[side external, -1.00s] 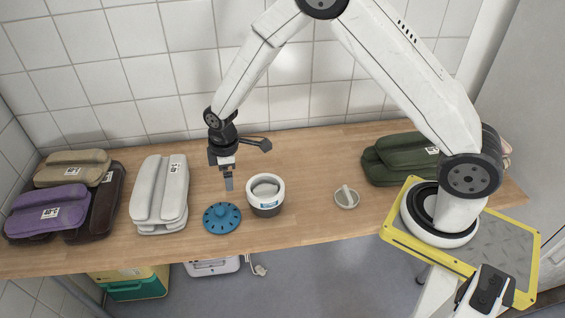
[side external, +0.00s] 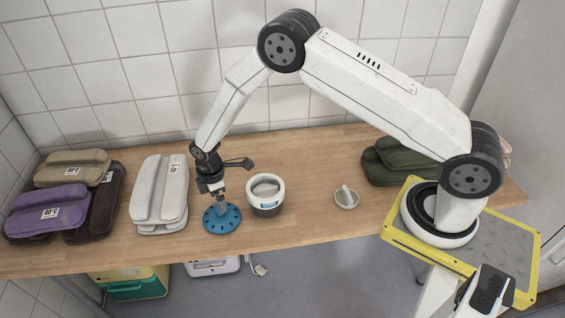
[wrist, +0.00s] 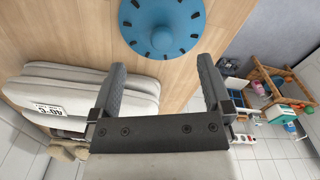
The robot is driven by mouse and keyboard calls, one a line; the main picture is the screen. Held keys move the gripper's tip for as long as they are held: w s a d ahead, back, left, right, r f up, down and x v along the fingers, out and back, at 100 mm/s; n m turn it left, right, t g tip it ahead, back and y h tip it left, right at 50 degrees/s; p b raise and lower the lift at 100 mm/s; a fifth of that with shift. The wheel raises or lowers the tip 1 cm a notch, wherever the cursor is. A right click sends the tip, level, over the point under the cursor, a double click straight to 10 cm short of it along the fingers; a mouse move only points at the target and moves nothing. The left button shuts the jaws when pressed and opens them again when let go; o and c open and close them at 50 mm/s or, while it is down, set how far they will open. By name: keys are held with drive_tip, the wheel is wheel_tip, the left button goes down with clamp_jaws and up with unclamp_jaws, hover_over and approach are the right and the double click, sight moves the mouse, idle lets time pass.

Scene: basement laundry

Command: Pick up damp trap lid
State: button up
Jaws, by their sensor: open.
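The damp trap lid (side external: 222,220) is a blue disc with dark slots around its rim and a raised knob in the middle. It lies flat on the wooden worktop. It also shows at the top of the wrist view (wrist: 161,27), its knob in line with the space between my fingers. My gripper (side external: 220,203) is open and just above the lid in the side view, partly covering its knob. In the wrist view my gripper's two fingers (wrist: 163,80) are spread apart with nothing between them.
A white and grey pot (side external: 266,196) stands close right of the lid. A small pale dish (side external: 346,197) with a knob lies further right. Folded grey bundles (side external: 159,195) lie to the left, and a dark green bundle (side external: 396,157) lies far right. The worktop's front edge (side external: 300,238) is near.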

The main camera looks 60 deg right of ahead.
drive_tip(key=shift+f, duration=0.35)
drive_tip(key=shift+s+a+f, duration=0.1)
drive_tip(key=shift+f, duration=2.45)
drive_tip(key=shift+c, duration=0.2)
clamp_jaws()
